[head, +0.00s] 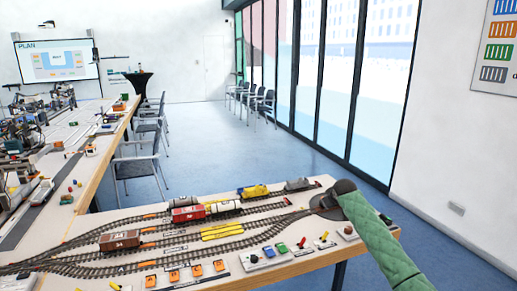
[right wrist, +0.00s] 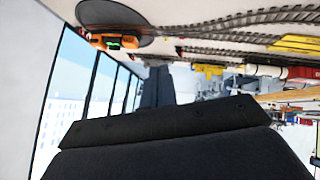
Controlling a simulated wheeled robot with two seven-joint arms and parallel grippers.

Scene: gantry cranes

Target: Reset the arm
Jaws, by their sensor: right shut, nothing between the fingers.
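My right arm comes in from the lower right of the head view in a green quilted sleeve. My right gripper (head: 342,188), dark at its end, is in front of the right end of the train table. Its fingers are too small to make out there. In the right wrist view, dark parts of my right gripper (right wrist: 165,125) fill the lower middle, and nothing is seen held. Beyond it a dark grey turntable disc (right wrist: 140,18) carries an orange vehicle (right wrist: 112,40). My left gripper is not in view.
The train table (head: 330,244) bears curved tracks, a brown wagon (head: 119,240), a red wagon (head: 188,214), a yellow locomotive (head: 254,191) and switches along its front. Chairs (head: 138,168) stand beside a long left table. Blue floor (head: 240,150) behind is open. A white wall (head: 450,160) stands right.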

